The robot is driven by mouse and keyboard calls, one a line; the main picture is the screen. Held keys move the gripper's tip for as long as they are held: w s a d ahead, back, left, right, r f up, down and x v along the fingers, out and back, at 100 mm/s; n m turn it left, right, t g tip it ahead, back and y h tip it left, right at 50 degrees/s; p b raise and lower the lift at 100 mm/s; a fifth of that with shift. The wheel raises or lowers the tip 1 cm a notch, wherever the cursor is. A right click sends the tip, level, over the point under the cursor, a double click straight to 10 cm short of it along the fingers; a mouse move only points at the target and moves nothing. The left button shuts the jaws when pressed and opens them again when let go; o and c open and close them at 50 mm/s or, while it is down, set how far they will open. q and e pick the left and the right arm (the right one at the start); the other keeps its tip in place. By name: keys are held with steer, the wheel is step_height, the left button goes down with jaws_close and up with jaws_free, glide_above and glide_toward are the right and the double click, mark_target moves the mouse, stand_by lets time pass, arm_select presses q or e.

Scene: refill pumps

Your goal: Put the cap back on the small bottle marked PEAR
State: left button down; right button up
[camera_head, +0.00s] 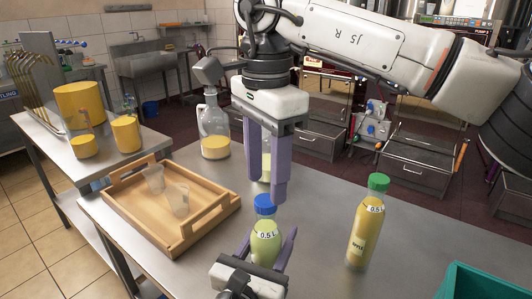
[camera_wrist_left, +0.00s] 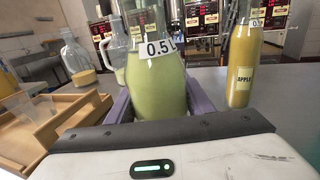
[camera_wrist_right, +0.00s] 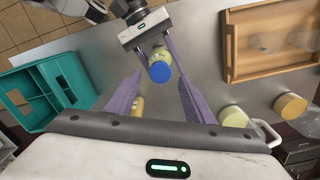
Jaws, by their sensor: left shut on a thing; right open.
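A small bottle of pale green liquid (camera_head: 266,246) stands upright on the steel table, with a 0.5 L tag; no PEAR wording is readable. It also shows in the left wrist view (camera_wrist_left: 155,85). My left gripper (camera_head: 268,238) is shut around its body. A blue cap (camera_head: 264,204) sits on top of the bottle, apparently level; how tightly it is seated cannot be told. It also shows in the right wrist view (camera_wrist_right: 160,72). My right gripper (camera_head: 266,188) is open, its fingers pointing down just above and behind the cap, apart from it.
An amber APPLE bottle (camera_head: 364,234) with a green cap (camera_head: 379,182) stands to the right. A wooden tray (camera_head: 133,222) with clear cups is at left. A glass jug (camera_head: 214,125) stands behind. A teal crate (camera_head: 470,284) is at the lower right.

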mark_target(266, 200)
steer(key=shift+f, duration=1.8)
steer(key=c, duration=1.1)
steer(key=shift+c, duration=0.2)
steer(key=m, duration=1.4)
steer(key=shift+m, duration=0.4)
steer(key=o, duration=1.2)
